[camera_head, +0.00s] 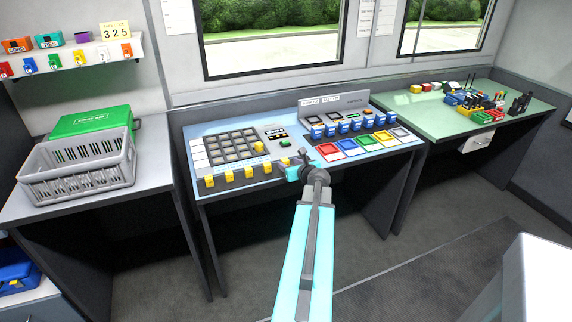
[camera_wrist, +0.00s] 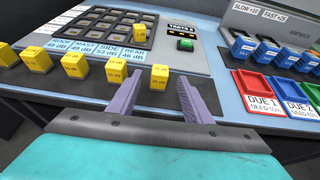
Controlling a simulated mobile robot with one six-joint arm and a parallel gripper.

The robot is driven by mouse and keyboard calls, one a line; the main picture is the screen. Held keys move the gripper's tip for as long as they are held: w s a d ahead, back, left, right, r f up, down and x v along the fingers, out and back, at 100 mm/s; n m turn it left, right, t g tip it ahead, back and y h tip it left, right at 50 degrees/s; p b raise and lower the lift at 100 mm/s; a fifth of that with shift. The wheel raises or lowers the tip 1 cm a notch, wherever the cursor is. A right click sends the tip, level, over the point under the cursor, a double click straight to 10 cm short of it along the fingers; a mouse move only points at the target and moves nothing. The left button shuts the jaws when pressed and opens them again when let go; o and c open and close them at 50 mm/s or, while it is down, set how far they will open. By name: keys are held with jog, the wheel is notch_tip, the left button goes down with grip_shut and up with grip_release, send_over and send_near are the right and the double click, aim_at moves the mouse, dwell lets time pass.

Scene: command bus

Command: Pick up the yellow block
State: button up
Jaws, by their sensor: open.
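Several alike yellow blocks with printed tops stand in a row along the front edge of the blue desk; one (camera_head: 229,177) shows left of my gripper (camera_head: 294,164). Another yellow block (camera_wrist: 153,24) sits on the grid board (camera_wrist: 100,22). In the wrist view, my gripper (camera_wrist: 161,82) is open, with two purple-grey fingers reaching toward the desk. Nothing is visibly held.
Blue blocks (camera_wrist: 243,48) stand on the right, behind coloured trays; the red tray (camera_wrist: 256,88) is nearest. A grey crate (camera_head: 78,170) stands on the left table. Another table (camera_head: 450,125) holds small items.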

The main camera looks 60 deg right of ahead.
aim_at(287, 162)
jog(key=shift+p+x, duration=0.65)
jog(key=shift+x, duration=1.9)
jog(key=shift+c, duration=0.2)
jog(key=c, duration=1.1)
